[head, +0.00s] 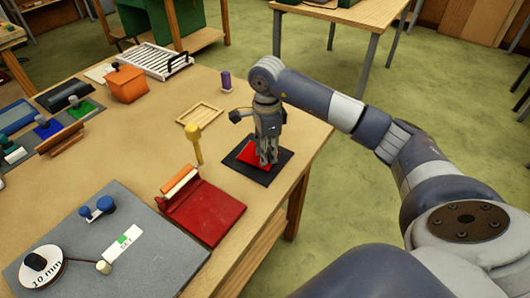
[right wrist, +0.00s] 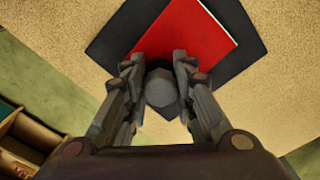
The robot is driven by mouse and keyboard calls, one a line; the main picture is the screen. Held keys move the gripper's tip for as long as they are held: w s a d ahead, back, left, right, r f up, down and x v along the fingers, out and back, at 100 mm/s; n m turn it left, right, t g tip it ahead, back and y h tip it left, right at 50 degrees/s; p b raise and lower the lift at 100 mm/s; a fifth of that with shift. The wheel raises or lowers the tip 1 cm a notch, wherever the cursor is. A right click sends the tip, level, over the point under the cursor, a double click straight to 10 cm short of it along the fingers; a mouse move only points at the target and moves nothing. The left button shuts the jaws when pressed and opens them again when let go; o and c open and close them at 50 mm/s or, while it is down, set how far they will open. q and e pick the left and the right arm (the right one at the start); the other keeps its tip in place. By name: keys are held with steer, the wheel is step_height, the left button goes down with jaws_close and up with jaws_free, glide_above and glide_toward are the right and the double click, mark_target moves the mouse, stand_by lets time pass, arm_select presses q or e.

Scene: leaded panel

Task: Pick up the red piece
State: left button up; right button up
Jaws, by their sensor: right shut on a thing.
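The red piece (head: 252,153) is a flat red plate on a black mat (head: 276,168) near the table's right edge. It also shows in the right wrist view (right wrist: 190,40), on the same black mat (right wrist: 115,45). My right gripper (head: 267,160) points down over the near part of the red piece. In the right wrist view its two fingers (right wrist: 160,75) close on a grey, many-sided knob (right wrist: 160,87) at the plate. The fingers hide part of the red piece. I cannot tell any gap between plate and mat. My left gripper is not in view.
A yellow upright tool (head: 194,143), a red tray-like block (head: 204,211) and a wooden frame (head: 200,116) stand left of the mat. A purple cylinder (head: 226,81) is behind. A grey board (head: 140,262) lies front left. The table's right edge is close.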

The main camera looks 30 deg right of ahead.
steer(key=shift+r, duration=0.4)
step_height(320, 180, up, 2)
steer(key=shift+r+b, duration=0.25)
steer(key=shift+b, duration=0.5)
steer(key=s+a+r+b, duration=0.1)
steer(key=s+a+b, duration=0.2)
steer(key=s, duration=1.2)
steer(key=shift+a+r+b, duration=0.2)
steer(key=shift+a+b, duration=0.15)
steer(key=shift+a, duration=0.85)
